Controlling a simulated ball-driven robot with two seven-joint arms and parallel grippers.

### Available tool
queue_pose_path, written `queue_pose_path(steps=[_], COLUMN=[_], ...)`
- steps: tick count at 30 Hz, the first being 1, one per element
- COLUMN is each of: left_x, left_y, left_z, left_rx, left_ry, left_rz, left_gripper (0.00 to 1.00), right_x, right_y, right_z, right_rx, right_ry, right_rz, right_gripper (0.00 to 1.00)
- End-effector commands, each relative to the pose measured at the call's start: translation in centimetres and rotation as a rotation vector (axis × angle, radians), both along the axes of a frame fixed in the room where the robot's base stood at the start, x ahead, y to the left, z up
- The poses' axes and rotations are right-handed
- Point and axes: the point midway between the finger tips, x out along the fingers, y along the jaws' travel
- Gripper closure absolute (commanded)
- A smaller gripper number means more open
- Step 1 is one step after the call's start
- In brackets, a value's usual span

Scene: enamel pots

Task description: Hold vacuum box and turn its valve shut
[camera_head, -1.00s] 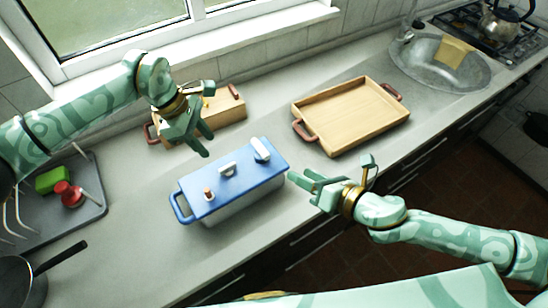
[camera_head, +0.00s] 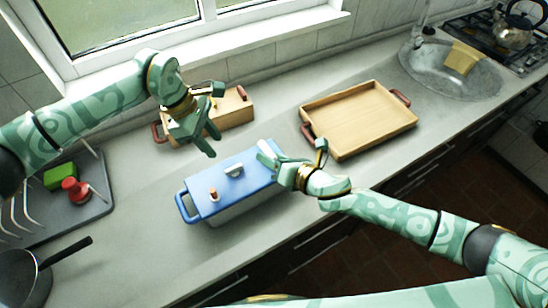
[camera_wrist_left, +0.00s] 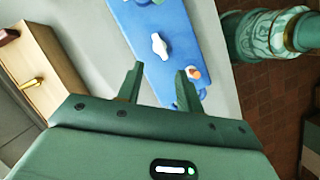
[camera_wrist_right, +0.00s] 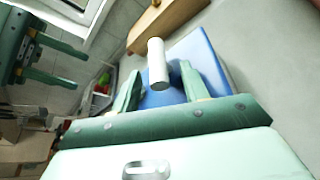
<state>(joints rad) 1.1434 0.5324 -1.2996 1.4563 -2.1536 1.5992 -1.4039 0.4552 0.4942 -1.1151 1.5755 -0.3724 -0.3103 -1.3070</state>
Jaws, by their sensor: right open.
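The vacuum box has a blue lid (camera_head: 215,181) with a side handle (camera_head: 187,207) at its left end. A white knob (camera_head: 234,170) stands mid-lid and a small orange-red knob (camera_head: 214,194) near the left end. My right gripper (camera_head: 270,155) is open at the lid's right end; in the right wrist view a white upright grip (camera_wrist_right: 157,62) shows between its fingers, with contact unclear. My left gripper (camera_head: 213,143) is open and empty, above and behind the box. The left wrist view shows the white knob (camera_wrist_left: 160,46) and orange knob (camera_wrist_left: 194,73) beyond its fingers.
A wooden box (camera_head: 238,112) stands behind the left gripper. A wooden tray (camera_head: 360,118) lies to the right, near the sink (camera_head: 450,72). A grey dish rack (camera_head: 92,208) and a pan (camera_head: 25,275) are at left. Counter in front of the box is narrow.

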Motion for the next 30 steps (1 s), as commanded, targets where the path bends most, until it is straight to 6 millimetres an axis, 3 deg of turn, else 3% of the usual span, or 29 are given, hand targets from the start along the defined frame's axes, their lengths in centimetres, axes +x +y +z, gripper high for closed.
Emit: queue_pose_path(steps=[1,5,7,11,15,19,24,30], left_x=[0.0,0.0,0.0,0.6,1.5,0.7,-0.9,-1.2], left_y=[0.0,0.0,0.0,-0.3,-2.8,-4.9,-4.3,-4.2], left_z=[0.0,0.0,0.0,1.0,4.1,5.1,3.1,1.7], left_rx=[0.0,0.0,0.0,-0.001,0.058,0.198,0.305,0.289], left_ry=[0.0,0.0,0.0,-0.022,-0.105,-0.196,-0.208,-0.217], left_rz=[0.0,0.0,0.0,-0.006,-0.108,-0.404,-0.78,-0.899], left_gripper=[0.64,0.64,0.64,0.33,0.33,0.33,0.33,0.33], right_x=[0.0,0.0,0.0,0.0,0.0,0.0,0.0,0.0], right_y=[0.0,0.0,0.0,0.0,0.0,0.0,-0.1,0.0], right_z=[0.0,0.0,0.0,0.0,0.0,0.0,0.0,0.0], right_rx=[0.0,0.0,0.0,-0.001,0.0,0.0,-0.001,0.0], right_ry=[0.0,0.0,0.0,0.0,0.0,0.0,0.0,0.0], right_rz=[0.0,0.0,0.0,-0.001,0.0,0.0,-0.001,0.0], right_gripper=[0.63,0.99,1.0,1.0,1.0,1.0,1.0,1.0])
